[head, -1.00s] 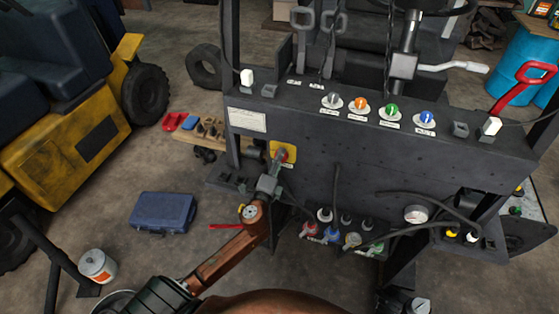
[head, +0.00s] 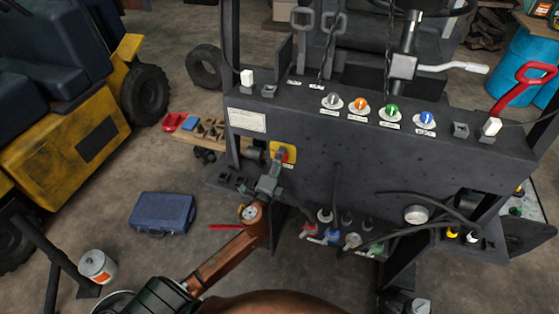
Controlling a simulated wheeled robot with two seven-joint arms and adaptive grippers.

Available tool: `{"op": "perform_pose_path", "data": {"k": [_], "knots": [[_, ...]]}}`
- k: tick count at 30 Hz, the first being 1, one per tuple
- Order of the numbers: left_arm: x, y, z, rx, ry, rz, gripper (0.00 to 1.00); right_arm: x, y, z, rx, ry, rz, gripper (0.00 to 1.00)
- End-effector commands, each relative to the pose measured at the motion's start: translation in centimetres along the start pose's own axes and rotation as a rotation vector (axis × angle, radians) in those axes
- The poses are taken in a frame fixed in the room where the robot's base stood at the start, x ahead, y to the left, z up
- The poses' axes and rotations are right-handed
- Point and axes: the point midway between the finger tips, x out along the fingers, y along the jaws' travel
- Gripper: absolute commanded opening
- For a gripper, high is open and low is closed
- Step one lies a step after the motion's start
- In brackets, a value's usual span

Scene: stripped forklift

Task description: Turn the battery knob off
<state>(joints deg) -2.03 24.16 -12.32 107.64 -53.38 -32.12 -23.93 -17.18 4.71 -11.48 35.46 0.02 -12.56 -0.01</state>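The battery knob is a red knob (head: 282,155) on a yellow plate (head: 291,147) at the left of the dark forklift panel (head: 370,165). My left gripper (head: 278,166) is at the knob, its fingertips over the knob's lower part. The gripper hides part of the knob, and the fingers are too small to tell whether they are closed on it. My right gripper is not in the view.
Grey, orange, green and blue knobs (head: 426,119) line the panel's top. Hoses and coloured connectors (head: 332,236) hang below. A yellow forklift (head: 65,140) is far left.

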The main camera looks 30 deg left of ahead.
Motion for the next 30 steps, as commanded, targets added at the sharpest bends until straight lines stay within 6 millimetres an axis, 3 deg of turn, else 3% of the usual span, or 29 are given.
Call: {"op": "perform_pose_path", "data": {"k": [5,18,23,30], "knots": [[-1.9,0.1,0.0,-0.001,0.0,0.003,0.55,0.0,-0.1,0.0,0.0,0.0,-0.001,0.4],[-10.4,0.1,0.0,-0.002,-0.001,0.003,0.55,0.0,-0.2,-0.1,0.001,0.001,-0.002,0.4],[-11.7,0.1,0.0,-0.001,0.0,0.001,0.55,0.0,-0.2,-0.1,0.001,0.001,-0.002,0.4],[-11.9,0.0,-0.1,-0.001,0.0,0.0,0.55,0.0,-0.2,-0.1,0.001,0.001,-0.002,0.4]]}}
